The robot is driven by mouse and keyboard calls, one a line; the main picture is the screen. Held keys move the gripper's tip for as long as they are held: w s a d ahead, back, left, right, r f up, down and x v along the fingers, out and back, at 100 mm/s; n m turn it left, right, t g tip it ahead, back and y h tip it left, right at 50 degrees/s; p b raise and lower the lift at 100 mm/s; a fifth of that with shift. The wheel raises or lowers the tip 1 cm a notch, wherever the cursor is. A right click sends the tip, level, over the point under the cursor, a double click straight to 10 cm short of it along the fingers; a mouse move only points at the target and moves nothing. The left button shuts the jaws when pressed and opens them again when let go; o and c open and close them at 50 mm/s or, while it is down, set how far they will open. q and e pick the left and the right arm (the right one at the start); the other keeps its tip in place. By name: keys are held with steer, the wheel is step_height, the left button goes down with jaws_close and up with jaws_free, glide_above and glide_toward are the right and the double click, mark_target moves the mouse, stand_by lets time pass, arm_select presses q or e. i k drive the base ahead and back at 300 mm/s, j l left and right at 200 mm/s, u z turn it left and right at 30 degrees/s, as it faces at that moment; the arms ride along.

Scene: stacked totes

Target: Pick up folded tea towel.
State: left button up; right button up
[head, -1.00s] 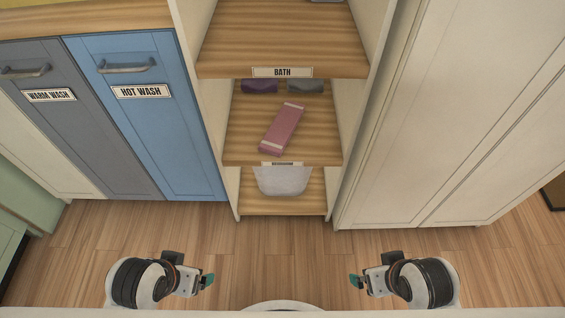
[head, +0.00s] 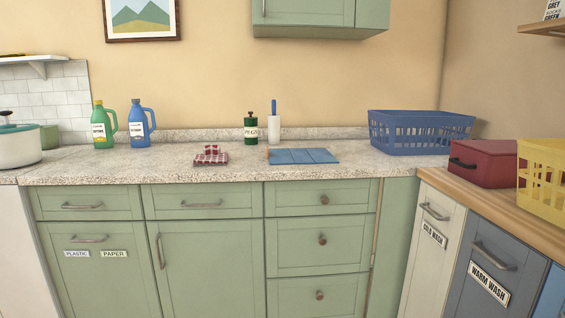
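A red and white checked cloth (head: 211,156), which looks like the folded tea towel, lies on the speckled stone counter (head: 120,172), left of the middle of the head view. It is near the counter's front edge, and its top looks uneven. Neither of my grippers is in the head view now, so I cannot see whether they are open or shut.
A flat blue mat or cloth (head: 303,156) lies right of the checked cloth. Detergent bottles stand left, and a blue basket (head: 420,135) right. Green drawers (head: 204,201) are below.

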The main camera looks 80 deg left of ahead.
mark_target(213, 157)
steer(key=u, duration=3.05)
